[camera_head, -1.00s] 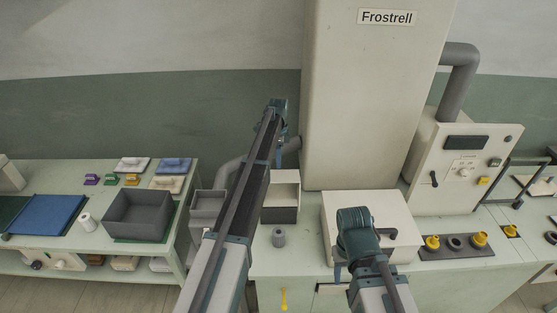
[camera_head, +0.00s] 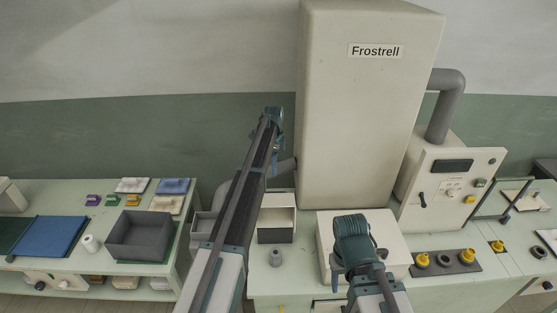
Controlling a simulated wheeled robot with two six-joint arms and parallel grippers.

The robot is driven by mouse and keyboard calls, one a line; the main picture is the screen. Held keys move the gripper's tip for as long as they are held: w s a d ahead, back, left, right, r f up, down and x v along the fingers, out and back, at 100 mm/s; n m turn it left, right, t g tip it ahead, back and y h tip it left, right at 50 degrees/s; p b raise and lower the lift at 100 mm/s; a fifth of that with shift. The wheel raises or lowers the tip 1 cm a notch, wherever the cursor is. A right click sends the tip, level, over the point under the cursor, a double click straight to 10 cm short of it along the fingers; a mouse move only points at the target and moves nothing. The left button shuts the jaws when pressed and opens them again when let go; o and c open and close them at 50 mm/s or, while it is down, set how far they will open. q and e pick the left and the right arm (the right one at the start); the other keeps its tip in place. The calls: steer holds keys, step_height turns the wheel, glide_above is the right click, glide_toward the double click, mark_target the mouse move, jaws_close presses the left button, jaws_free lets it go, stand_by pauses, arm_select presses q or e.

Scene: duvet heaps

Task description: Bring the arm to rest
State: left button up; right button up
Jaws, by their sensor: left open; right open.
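My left arm reaches up and away from the bottom edge, in front of the tall cream cabinet's left side. Its gripper (camera_head: 275,166) is at the far end, mostly hidden behind my own arm links; it is open, with nothing seen in it. My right arm is shorter in view, coming from the bottom edge. Its gripper (camera_head: 336,272) hangs below the teal wrist in front of the white box (camera_head: 390,228); it is open, and its fingers are mostly hidden. I cannot tell how far either gripper is above the bench.
The tall cream Frostrell cabinet (camera_head: 365,120) stands behind both arms. A control unit (camera_head: 450,190) with a grey pipe is at right, near yellow knobs (camera_head: 423,260). A grey cylinder (camera_head: 276,257) stands between my arms. A dark grey bin (camera_head: 139,235) sits on the left table.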

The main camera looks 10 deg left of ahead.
arm_select(q)
steer(key=s+d+n+t, duration=0.1)
steer(key=s+d+n, duration=0.3)
steer(key=s, duration=0.9)
steer(key=s+d+n, duration=0.1)
steer(key=s+n, duration=0.5)
steer(key=s, duration=0.6)
steer(key=s+d+n+t, duration=0.1)
steer(key=s+d+n, duration=0.25)
steer(key=s, duration=0.95)
steer(key=s+d+f+b, duration=0.1)
steer(key=d+f+b, duration=0.2)
steer(key=f+b, duration=0.3)
steer(key=s+d+f+m+g+y+b, duration=0.1)
steer(key=s+d+f+b, duration=0.1)
steer(key=d+f+b, duration=0.2)
steer(key=s+d+f+m+b, duration=0.1)
steer(key=s+d+f+b, duration=0.1)
steer(key=f+b, duration=0.7)
steer(key=shift+s+d+f+b, duration=0.25)
steer(key=shift+d+b, duration=0.05)
steer(key=shift+d, duration=0.4)
steer(key=shift+m, duration=0.25)
